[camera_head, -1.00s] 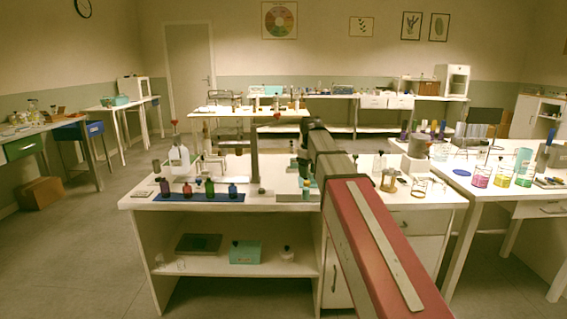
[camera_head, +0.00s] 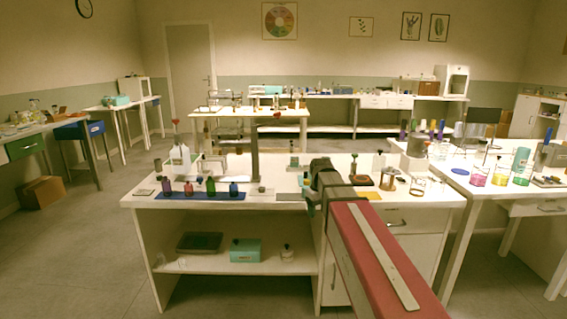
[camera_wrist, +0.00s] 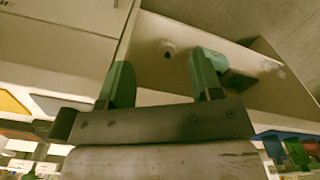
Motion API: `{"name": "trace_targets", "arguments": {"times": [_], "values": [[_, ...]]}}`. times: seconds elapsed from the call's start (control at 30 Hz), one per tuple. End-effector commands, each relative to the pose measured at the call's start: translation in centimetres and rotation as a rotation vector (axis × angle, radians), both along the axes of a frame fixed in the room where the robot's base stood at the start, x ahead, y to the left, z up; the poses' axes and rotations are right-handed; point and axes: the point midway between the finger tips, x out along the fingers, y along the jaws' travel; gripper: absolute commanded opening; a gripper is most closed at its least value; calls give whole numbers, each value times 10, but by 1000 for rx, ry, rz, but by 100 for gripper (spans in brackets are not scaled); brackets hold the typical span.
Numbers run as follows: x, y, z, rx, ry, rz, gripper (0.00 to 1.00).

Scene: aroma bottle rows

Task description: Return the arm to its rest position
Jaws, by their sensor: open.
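My arm reaches from the bottom right of the head view up to the front edge of the white bench (camera_head: 285,203). My gripper shows in the wrist view (camera_wrist: 160,82), with two green fingers spread apart and nothing between them. The wrist view looks past the fingers at the bench's front and open lower shelf (camera_wrist: 150,50).
A blue mat (camera_head: 170,195) holds a row of small coloured bottles, with a green bottle (camera_head: 211,187) among them. A teal box (camera_head: 245,250) stands on the lower shelf. A side table with coloured beakers (camera_head: 500,175) stands at right.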

Motion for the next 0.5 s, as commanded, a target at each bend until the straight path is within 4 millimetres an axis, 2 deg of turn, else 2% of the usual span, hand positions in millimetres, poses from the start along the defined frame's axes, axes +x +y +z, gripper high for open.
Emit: {"name": "trace_targets", "arguments": {"times": [0.03, 0.2, 0.5], "values": [[-17, -6, -21, -1, 5, -36, 59], [-51, -21, -75, 0, 3, -162, 59], [-120, -43, -154, -1, 2, -378, 59]]}}
